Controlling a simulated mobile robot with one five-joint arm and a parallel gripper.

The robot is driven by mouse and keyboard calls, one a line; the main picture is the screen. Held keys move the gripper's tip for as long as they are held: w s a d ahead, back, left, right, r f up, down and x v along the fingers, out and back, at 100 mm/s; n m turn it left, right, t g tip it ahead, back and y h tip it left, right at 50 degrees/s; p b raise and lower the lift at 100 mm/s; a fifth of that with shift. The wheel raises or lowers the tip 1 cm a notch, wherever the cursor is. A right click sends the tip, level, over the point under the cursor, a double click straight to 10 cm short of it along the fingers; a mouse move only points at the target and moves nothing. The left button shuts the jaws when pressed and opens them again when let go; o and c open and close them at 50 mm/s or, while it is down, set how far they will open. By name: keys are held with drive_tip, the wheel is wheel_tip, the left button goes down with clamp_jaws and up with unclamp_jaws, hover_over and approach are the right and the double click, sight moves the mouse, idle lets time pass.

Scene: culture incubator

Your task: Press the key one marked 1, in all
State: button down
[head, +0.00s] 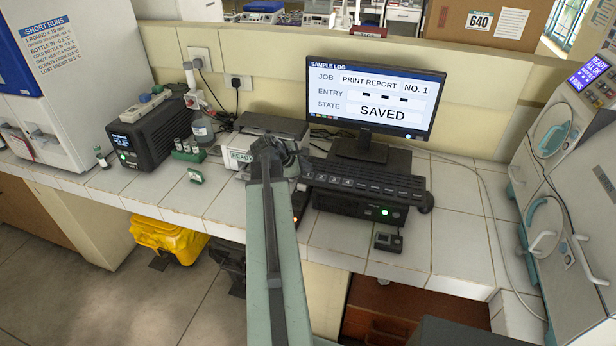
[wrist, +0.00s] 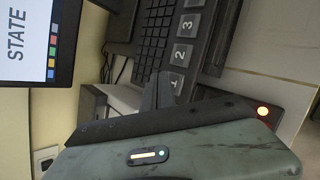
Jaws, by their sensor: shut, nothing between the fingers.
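The black keyboard (head: 385,183) lies in front of the monitor, with a row of large grey numbered keys along its near edge. In the wrist view, the key marked 1 (wrist: 179,84) is partly covered by my dark finger, beside the keys marked 2 (wrist: 183,54) and 3 (wrist: 189,26). My gripper (wrist: 158,92) is shut and empty, its tip close to the key marked 1; whether it touches is unclear. In the head view my gripper (head: 287,157) is at the keyboard's left end. The monitor (head: 370,98) reads PRINT REPORT, NO. 1, three dashes at ENTRY, and SAVED.
A black box with a green light (head: 362,206) stands under the keyboard, a mouse (head: 425,202) to its right. A printer marked READY (head: 240,155) is left of my gripper. Vials in a rack (head: 188,153) stand farther left. Tiled bench is clear at right.

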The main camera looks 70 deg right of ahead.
sight(306, 176)
drive_tip(key=shift+f, duration=0.1)
idle(0.3)
drive_tip(key=shift+f+b, duration=0.3)
drive_tip(key=shift+b, duration=0.1)
drive_tip(key=shift+f+b, duration=0.4)
idle(0.4)
drive_tip(key=shift+r, duration=0.15)
drive_tip(key=shift+r+p, duration=0.65)
drive_tip(key=shift+p, duration=0.15)
wheel_tip(306, 176, up, 5)
drive_tip(key=p, duration=0.5)
drive_tip(key=shift+r, duration=0.15)
idle(0.3)
